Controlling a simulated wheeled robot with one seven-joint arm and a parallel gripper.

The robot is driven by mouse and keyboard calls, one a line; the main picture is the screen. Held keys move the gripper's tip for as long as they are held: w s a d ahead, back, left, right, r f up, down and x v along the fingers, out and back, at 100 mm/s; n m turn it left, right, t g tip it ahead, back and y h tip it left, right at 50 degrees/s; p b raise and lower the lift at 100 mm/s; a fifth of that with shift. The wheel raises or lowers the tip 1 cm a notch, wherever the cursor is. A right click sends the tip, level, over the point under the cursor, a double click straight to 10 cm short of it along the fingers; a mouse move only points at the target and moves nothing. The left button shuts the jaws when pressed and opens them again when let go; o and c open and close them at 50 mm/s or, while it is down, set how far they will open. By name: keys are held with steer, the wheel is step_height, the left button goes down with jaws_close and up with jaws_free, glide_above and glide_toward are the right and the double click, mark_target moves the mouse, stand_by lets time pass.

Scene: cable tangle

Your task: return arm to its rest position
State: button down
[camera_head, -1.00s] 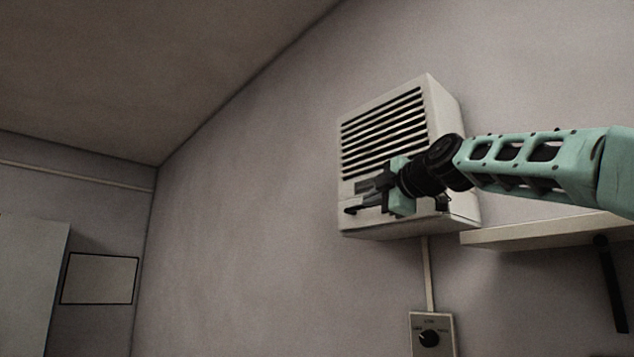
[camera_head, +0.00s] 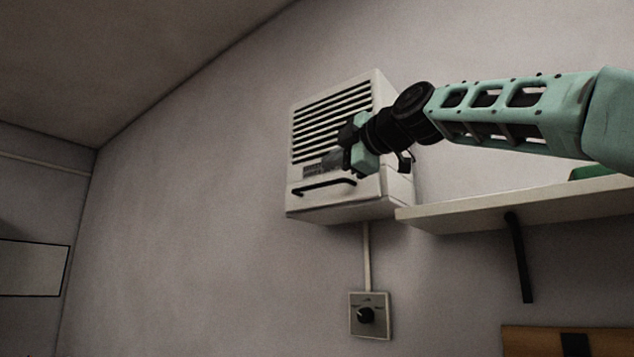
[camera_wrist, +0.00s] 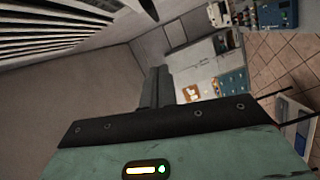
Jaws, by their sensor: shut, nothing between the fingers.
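My arm, in pale green and black, reaches in from the right in the head view. My gripper (camera_head: 326,161) is in front of the white wall unit with dark slats (camera_head: 332,125), above the black bar handle (camera_head: 322,187) on its lower front. The gripper is shut and empty. In the wrist view its dark fingers (camera_wrist: 156,90) lie close together, with the slats at the upper left. Whether the gripper touches the unit cannot be told.
A white shelf (camera_head: 520,205) on a black bracket (camera_head: 518,258) juts out below my arm. A dial plate (camera_head: 371,316) hangs under the unit on a conduit. The wall to the left is clear. The wrist view shows cabinets and a tiled floor (camera_wrist: 277,70) farther off.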

steer(key=shift+b+v, duration=0.3)
steer(key=shift+v, duration=0.85)
steer(key=s+a+f+m+g+h, duration=0.1)
steer(key=s+a+f+m+g, duration=0.15)
steer(key=f, duration=0.95)
steer(key=s+a+f+m+g+h, duration=0.2)
steer(key=s+f+m+g, duration=0.15)
steer(key=f, duration=0.85)
steer(key=s+a+f+m+g+h, duration=0.15)
steer(key=s+f, duration=0.25)
steer(key=f, duration=0.8)
steer(key=s+d+f+m+g+h, duration=0.3)
steer(key=s+d+f, duration=0.4)
steer(key=s+f, duration=0.5)
steer(key=s+d+f+m+g+h, duration=0.3)
steer(key=s+d+f+m, duration=0.2)
steer(key=s+f, duration=0.8)
steer(key=shift+d+f, duration=0.45)
steer(key=shift+d, duration=0.65)
